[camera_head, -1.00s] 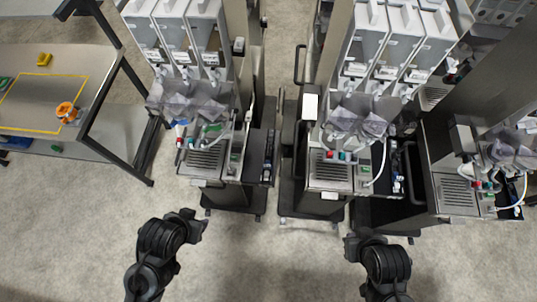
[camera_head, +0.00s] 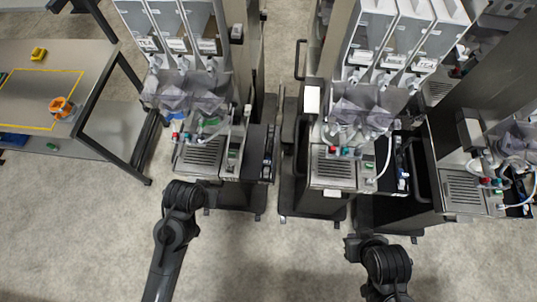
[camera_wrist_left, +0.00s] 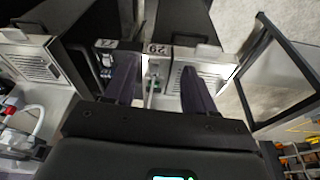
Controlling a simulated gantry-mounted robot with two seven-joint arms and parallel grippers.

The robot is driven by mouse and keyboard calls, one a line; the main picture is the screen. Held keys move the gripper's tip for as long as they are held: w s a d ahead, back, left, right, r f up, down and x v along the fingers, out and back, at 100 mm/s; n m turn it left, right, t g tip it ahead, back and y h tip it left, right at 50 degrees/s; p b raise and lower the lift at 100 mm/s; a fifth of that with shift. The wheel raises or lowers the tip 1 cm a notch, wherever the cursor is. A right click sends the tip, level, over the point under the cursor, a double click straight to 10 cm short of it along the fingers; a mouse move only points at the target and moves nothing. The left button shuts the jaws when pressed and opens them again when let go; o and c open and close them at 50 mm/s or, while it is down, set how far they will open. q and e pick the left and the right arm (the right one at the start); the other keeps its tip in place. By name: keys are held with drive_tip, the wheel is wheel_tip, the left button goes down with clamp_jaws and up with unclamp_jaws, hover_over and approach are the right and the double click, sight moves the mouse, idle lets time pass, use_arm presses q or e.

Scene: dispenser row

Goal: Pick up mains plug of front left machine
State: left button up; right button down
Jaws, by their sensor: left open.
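The left machine (camera_head: 200,153) stands left of the middle in the head view, with a slotted drip tray and a narrow side panel. In the left wrist view the machine labelled 29 (camera_wrist_left: 212,82) shows its drip tray and a green switch with a grey, rod-like part (camera_wrist_left: 151,92) beside it. I cannot make out the mains plug for certain. My left gripper (camera_head: 208,197) is just in front of the left machine's lower front edge. In the left wrist view its fingers (camera_wrist_left: 158,90) are open, with nothing visibly held. My right gripper (camera_head: 351,247) is low, in front of the middle machine; its jaws are unclear.
A middle machine (camera_head: 333,168) and a right machine (camera_head: 463,190) stand in the row. A table (camera_head: 95,65) with a yellow outline, an orange-and-white item (camera_head: 61,107) and a yellow block (camera_head: 38,54) is at left. The floor in front is clear.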

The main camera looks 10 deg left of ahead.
use_arm(q)
drive_tip(key=w+d+f+g+b, duration=0.1)
drive_tip(key=w+d+f+b, duration=0.2)
drive_tip(key=w, duration=0.4)
drive_tip(key=w+d+f+b, duration=0.2)
drive_tip(key=w+f+b, duration=0.15)
drive_tip(key=w, duration=0.25)
drive_tip(key=g+h+b, duration=0.1)
drive_tip(key=b, duration=0.3)
approach(268, 150)
drive_tip(key=f, duration=0.4)
drive_tip(key=shift+w+a+f, duration=0.1)
drive_tip(key=shift+w+f, duration=0.05)
drive_tip(key=shift+w, duration=0.15)
drive_tip(key=shift+w+d+f, duration=0.1)
drive_tip(key=shift+d+f, duration=0.1)
drive_tip(key=shift+f, duration=0.65)
drive_tip(key=shift+d+f, duration=0.25)
drive_tip(key=shift+f, duration=0.65)
drive_tip(key=shift+w+d+f, duration=0.1)
drive_tip(key=shift+d+f, duration=0.1)
drive_tip(key=shift+f, duration=0.65)
clamp_jaws()
